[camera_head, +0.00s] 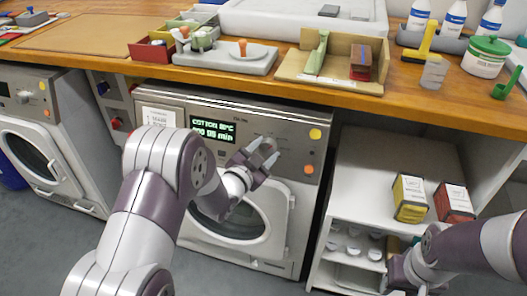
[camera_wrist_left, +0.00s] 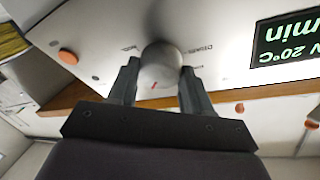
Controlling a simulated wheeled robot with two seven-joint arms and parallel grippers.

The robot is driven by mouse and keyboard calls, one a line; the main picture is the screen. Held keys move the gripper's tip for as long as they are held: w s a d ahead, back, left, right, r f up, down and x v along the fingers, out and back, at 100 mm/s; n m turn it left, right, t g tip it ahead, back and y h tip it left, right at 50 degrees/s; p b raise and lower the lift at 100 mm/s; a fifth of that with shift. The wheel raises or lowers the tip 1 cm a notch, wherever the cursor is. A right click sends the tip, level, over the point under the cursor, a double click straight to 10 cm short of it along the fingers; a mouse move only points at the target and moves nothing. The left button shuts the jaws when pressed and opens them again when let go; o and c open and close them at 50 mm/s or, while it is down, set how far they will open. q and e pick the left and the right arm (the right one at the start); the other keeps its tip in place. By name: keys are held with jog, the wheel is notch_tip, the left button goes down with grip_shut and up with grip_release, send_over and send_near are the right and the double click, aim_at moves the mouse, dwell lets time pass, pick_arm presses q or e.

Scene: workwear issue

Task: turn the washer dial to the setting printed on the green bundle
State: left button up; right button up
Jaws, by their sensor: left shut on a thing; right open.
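My left gripper (camera_head: 264,154) is at the front panel of the washer (camera_head: 170,94). In the left wrist view its two fingers (camera_wrist_left: 160,88) are shut on the round grey dial (camera_wrist_left: 160,62), one on each side. I cannot make out a green bundle.
A yellow bundle (camera_head: 410,198) and a red bundle (camera_head: 454,202) with labels stand on the white shelf unit (camera_head: 362,160) at the right. The wooden counter (camera_head: 110,58) above holds trays, bottles and a green-lidded tub (camera_head: 485,57). Another washer (camera_head: 40,125) stands left.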

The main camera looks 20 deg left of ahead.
pick_arm(q)
jog(key=shift+f, duration=0.1)
jog(key=o, duration=1)
jog(key=shift+o, duration=0.2)
jog(key=p+v, duration=0.2)
jog(key=v, duration=1)
jog(key=shift+s, duration=0.4)
